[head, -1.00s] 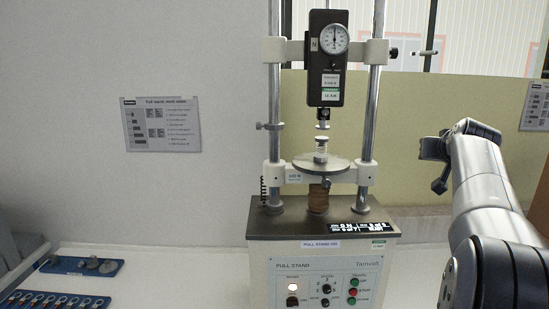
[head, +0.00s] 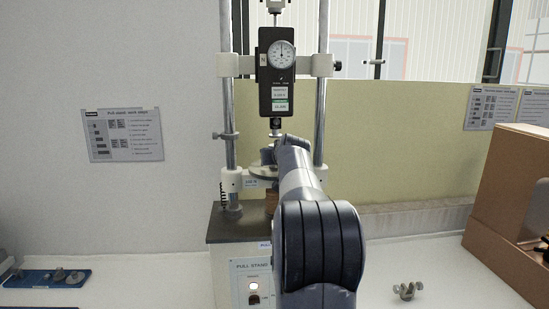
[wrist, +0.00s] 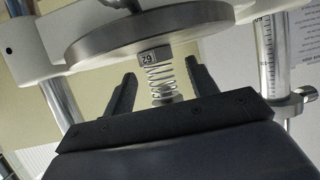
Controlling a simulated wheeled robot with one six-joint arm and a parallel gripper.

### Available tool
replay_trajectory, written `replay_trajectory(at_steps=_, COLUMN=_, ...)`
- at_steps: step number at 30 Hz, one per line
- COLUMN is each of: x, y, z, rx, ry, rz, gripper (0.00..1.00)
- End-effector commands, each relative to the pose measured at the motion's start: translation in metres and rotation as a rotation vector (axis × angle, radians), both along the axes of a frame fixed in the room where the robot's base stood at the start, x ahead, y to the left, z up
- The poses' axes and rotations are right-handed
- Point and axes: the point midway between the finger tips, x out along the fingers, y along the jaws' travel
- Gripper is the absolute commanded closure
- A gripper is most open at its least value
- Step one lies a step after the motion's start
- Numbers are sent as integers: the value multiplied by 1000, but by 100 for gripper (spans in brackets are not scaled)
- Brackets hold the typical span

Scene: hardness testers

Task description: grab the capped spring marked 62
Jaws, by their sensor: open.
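The capped spring (wrist: 159,77) shows in the wrist view, its 62 cap against the round metal plate (wrist: 135,34). The wrist picture looks upside down, with the plate above the spring. My gripper (wrist: 160,68) is open, with one dark finger on each side of the spring and a gap visible on both sides. The spring's far end is close to the gripper's palm; contact there cannot be told. In the head view, my arm covers most of the plate (head: 260,173), and the spring and gripper are largely hidden.
The pull stand has two upright columns (head: 228,120) and a dark force gauge (head: 277,80) above the plate. A blue tray (head: 40,277) lies at left. A brown box (head: 515,200) and a small metal part (head: 407,290) are at right, with clear table between.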

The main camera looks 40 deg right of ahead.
Motion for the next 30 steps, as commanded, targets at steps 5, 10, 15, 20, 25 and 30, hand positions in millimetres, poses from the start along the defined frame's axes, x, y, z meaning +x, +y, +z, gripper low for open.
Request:
replay_trajectory(at_steps=5, x=16, y=-8, z=-6, rx=0, ry=1, rz=-1, gripper=45)
replay_trajectory(at_steps=10, x=20, y=-11, z=-10, rx=0, ry=1, rz=-1, gripper=45)
replay_trajectory(at_steps=15, x=20, y=-10, z=-10, rx=0, ry=0, rz=-1, gripper=46)
replay_trajectory(at_steps=20, x=20, y=-10, z=-10, rx=0, ry=1, rz=-1, gripper=59)
replay_trajectory(at_steps=25, x=20, y=-10, z=-10, rx=0, ry=1, rz=-1, gripper=73)
replay_trajectory(at_steps=30, x=20, y=-10, z=-10, rx=0, ry=1, rz=-1, gripper=87)
